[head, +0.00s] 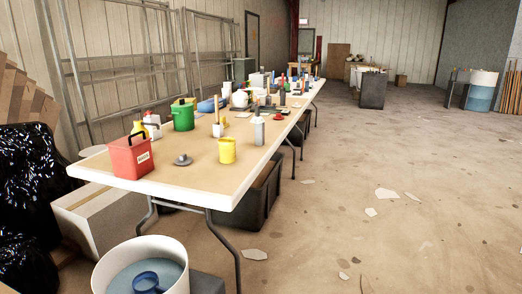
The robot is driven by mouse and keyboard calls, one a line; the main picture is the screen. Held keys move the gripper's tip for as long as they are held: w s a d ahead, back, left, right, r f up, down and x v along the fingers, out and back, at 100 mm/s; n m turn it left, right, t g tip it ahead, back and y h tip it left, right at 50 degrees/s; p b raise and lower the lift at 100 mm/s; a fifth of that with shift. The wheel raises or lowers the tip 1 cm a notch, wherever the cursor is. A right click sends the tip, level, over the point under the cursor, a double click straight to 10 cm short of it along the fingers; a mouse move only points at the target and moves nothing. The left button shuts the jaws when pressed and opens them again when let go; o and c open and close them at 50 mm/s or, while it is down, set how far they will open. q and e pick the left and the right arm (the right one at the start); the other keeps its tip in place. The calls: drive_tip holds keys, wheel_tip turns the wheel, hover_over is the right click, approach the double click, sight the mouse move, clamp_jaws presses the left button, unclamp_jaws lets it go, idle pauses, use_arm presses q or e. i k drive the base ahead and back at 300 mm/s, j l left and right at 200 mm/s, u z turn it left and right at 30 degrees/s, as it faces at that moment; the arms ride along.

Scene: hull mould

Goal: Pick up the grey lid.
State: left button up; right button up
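The grey lid (182,160) is a small round disc with a knob on top. It lies on the near part of the long table (178,184), between a red bucket (133,158) on its left and a yellow pot (227,151) on its right. Nothing covers it, and there is clear tabletop around it. Neither of my grippers shows in the head view.
A green bucket (183,117) and a grey-white bottle (259,131) stand farther back, with many items beyond. A white bucket (187,281) of bluish liquid stands before the table's near end. Open floor (400,210) lies right, with scattered pale scraps.

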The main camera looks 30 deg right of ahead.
sight(184, 160)
drive_tip(key=i+l+z, duration=0.35)
drive_tip(key=z, duration=0.2)
drive_tip(key=i+l+u, duration=0.15)
drive_tip(key=u, duration=0.25)
drive_tip(key=l+u, duration=0.5)
drive_tip(key=l, duration=0.45)
drive_tip(key=i+l, duration=0.05)
